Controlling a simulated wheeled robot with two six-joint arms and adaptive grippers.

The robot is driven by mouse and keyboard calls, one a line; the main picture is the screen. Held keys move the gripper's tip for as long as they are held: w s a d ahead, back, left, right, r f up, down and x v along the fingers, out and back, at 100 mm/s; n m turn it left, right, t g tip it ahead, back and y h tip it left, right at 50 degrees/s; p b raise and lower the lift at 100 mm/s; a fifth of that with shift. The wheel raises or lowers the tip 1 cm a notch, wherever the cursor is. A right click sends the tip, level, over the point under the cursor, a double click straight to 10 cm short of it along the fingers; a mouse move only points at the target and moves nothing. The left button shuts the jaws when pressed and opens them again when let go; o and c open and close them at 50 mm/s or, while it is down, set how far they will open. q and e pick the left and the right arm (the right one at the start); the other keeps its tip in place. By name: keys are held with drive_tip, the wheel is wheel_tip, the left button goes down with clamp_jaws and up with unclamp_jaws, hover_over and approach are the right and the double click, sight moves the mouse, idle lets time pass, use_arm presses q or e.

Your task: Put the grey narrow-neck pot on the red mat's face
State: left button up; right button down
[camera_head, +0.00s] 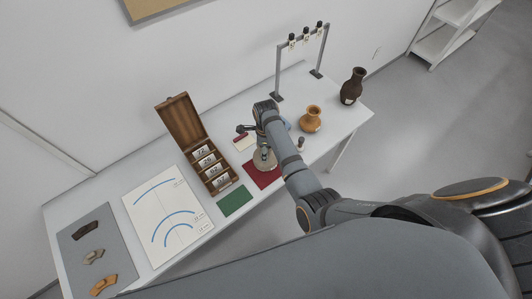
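The grey narrow-neck pot (264,162) stands at the red mat (262,181), over its back part. Whether its base touches the mat is not clear. My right arm comes in from the lower right, and its gripper (263,149) points down at the pot's neck. The wrist and gripper cover the neck and rim, so I cannot tell whether the fingers are closed on it. My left gripper is not in view.
A green mat (236,201) lies left of the red mat. Behind are an open wooden box (187,125) with numbered cards and a small cream-and-red item (243,142). An orange pot (311,119), small bottle (300,143), dark vase (352,87) and metal stand (278,72) are to the right. A drawing sheet (165,208) and sherd tray (74,261) lie left.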

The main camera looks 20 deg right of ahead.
drive_tip(key=shift+f, duration=1.45)
drive_tip(key=shift+c, duration=2.2)
unclamp_jaws()
drive_tip(key=shift+s+f, duration=0.1)
wheel_tip(320, 180, up, 7)
drive_tip(key=p, duration=0.6)
drive_tip(key=shift+r+p, duration=0.2)
drive_tip(key=shift+p, duration=0.2)
wheel_tip(320, 180, up, 4)
drive_tip(key=shift+f+b, duration=0.15)
drive_tip(key=shift+b, duration=0.45)
drive_tip(key=shift+r, duration=0.55)
